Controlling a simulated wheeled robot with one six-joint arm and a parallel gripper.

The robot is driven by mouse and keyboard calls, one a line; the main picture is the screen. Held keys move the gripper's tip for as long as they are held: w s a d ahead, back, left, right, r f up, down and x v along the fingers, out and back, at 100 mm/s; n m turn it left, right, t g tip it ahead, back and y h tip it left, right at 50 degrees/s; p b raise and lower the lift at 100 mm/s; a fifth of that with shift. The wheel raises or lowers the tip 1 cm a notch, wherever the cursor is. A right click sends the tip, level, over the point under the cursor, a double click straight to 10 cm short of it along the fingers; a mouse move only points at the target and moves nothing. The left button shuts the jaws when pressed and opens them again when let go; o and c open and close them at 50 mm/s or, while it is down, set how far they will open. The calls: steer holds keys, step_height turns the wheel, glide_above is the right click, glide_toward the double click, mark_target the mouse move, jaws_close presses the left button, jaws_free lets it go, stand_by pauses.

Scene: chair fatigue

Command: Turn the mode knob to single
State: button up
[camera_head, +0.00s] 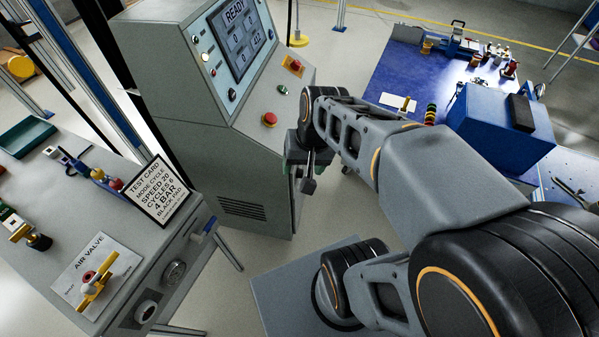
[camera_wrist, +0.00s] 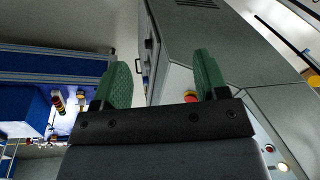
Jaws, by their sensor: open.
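The grey control cabinet (camera_head: 175,70) stands left of centre in the head view. Its sloped panel has a lit screen (camera_head: 241,38) reading READY, and a black knob (camera_head: 232,94) below the screen's left side. Small controls line the screen's left edge. I cannot read the labels, so I cannot tell which is the mode knob. My gripper (camera_head: 301,172) hangs in front of the cabinet, right of the red mushroom button (camera_head: 269,119), apart from the panel. In the wrist view my gripper (camera_wrist: 163,78) shows two green fingers spread wide, with nothing held. The cabinet (camera_wrist: 215,40) appears beyond them.
A grey bench (camera_head: 130,208) at left carries a test card (camera_head: 161,189) and a yellow-handled air valve (camera_head: 96,285). A blue workbench (camera_head: 405,68) with a blue box (camera_head: 500,125) stands at right. Bare floor lies between cabinet and blue bench.

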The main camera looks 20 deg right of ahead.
step_height(320, 180, down, 11)
steer(key=w+d+m+g+y+b, duration=0.2)
steer(key=w+m+y+b, duration=0.15)
steer(key=m+b, duration=0.25)
steer(key=m+t+y+b, duration=0.9)
steer(key=m+t+b, duration=0.3)
steer(key=m+b, duration=0.45)
glide_toward(300, 173)
steer(key=w+a+f+m+b, duration=0.1)
steer(key=w+a+m, duration=0.1)
steer(key=w+a, duration=0.3)
steer(key=shift+w+a, duration=0.4)
steer(key=shift+w, duration=0.1)
steer(key=shift+f+h, duration=0.1)
steer(key=shift+h, duration=0.15)
steer(key=c, duration=0.9)
